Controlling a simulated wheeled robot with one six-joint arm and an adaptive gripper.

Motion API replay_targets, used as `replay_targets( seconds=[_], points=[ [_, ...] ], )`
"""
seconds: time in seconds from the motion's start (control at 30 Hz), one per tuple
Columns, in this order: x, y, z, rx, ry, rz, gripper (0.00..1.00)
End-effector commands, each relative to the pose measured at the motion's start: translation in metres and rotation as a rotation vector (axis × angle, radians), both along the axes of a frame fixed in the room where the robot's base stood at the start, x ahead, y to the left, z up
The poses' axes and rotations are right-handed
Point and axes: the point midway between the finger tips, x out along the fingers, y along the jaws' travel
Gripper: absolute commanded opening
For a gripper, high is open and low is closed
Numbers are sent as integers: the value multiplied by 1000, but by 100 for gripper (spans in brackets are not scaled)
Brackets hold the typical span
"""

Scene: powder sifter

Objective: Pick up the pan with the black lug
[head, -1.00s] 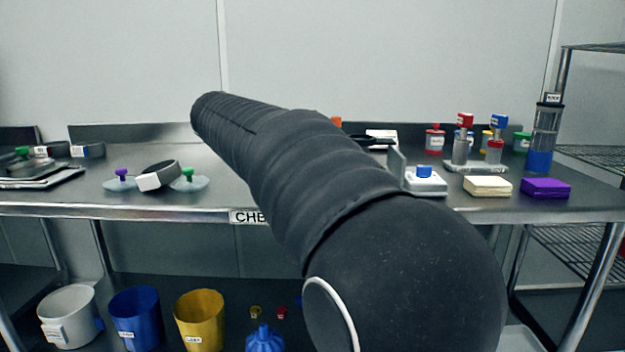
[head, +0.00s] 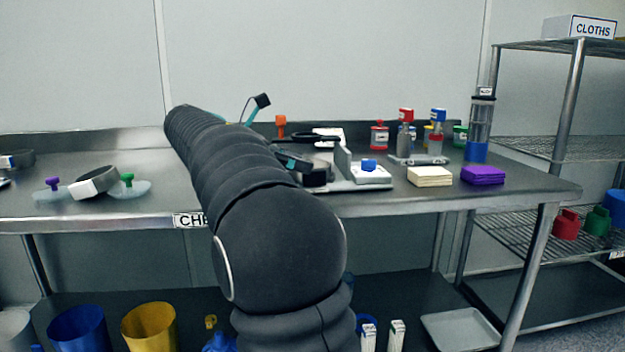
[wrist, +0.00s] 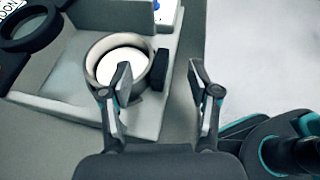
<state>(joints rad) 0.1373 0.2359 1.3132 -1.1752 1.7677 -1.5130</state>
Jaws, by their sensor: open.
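The pan (wrist: 143,62) is a round, pale grey ring with a white inside. In the wrist view it sits in the corner of a grey walled holder (wrist: 60,104). Its black lug (wrist: 161,70) sticks out on its right side. My gripper (wrist: 163,76) is open and empty, with the lug between its fingers in the picture. The left finger overlaps the pan's opening, and the right finger is beyond the lug. I cannot tell how high the fingertips are above it. In the head view my arm hides much of this area.
A black ring (wrist: 30,28) lies left of the holder in the wrist view. A ring with a white lug (head: 96,182) lies at the table's left. A wire shelf (head: 530,148) stands beyond the table.

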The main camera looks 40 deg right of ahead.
Motion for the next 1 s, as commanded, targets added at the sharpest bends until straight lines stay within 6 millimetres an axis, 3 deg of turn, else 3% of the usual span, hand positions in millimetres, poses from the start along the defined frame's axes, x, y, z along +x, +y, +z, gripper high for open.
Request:
replay_targets(
  seconds=[0.27,0.6,0.83,1.0],
  points=[
    [-4,-13,-6,0,-1,-1,62],
    [-15,-50,-22,1,-1,1,62],
    [-15,-51,-22,1,-1,2,62],
    [-15,-51,-22,1,-1,2,19]
  ],
)
